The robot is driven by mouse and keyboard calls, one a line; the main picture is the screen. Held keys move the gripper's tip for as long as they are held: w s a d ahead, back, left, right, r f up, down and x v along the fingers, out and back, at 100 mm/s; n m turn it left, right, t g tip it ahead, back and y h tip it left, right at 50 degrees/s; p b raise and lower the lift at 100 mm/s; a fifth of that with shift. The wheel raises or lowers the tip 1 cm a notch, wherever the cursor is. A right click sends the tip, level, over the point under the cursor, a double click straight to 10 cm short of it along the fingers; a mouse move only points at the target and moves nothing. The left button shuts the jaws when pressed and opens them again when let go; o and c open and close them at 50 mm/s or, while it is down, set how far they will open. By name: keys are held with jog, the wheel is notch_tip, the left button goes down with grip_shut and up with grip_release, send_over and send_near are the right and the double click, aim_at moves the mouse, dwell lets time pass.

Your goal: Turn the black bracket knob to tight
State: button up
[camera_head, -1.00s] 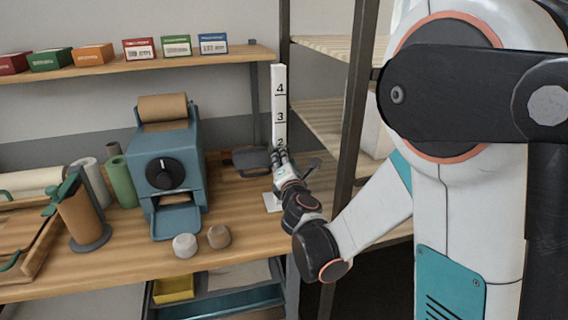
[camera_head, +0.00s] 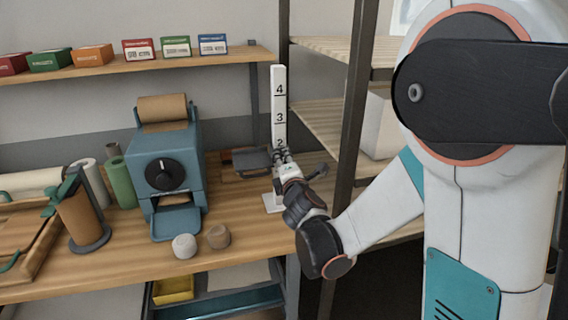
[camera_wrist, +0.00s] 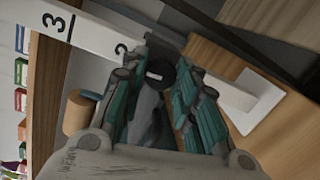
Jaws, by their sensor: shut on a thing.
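A white upright post (camera_head: 279,98) with black numbers stands on a white foot (camera_head: 272,203) at the right end of the bench. A dark grey bracket (camera_head: 252,160) sticks out to the left of it, low down. My gripper (camera_head: 281,157) is at the post by the bracket's height. In the wrist view my gripper (camera_wrist: 160,82) has its teal and grey fingers on both sides of the black knob (camera_wrist: 160,71), shut on it. A small white mark shows beside the knob. The fingers hide part of the knob, and its turn setting cannot be read.
A blue machine (camera_head: 167,165) with its own black dial stands left of the post. Two round lumps, one pale (camera_head: 184,246) and one brown (camera_head: 218,236), lie on the bench's front. A dark shelf upright (camera_head: 350,130) stands close right of my gripper.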

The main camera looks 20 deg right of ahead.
jog(key=o, duration=1.1)
jog(key=shift+s, duration=0.1)
jog(key=s, duration=0.8)
jog(key=s+a+r, duration=0.1)
jog(key=s, duration=0.2)
jog(key=shift+s+r, duration=0.1)
jog(key=shift+s, duration=0.3)
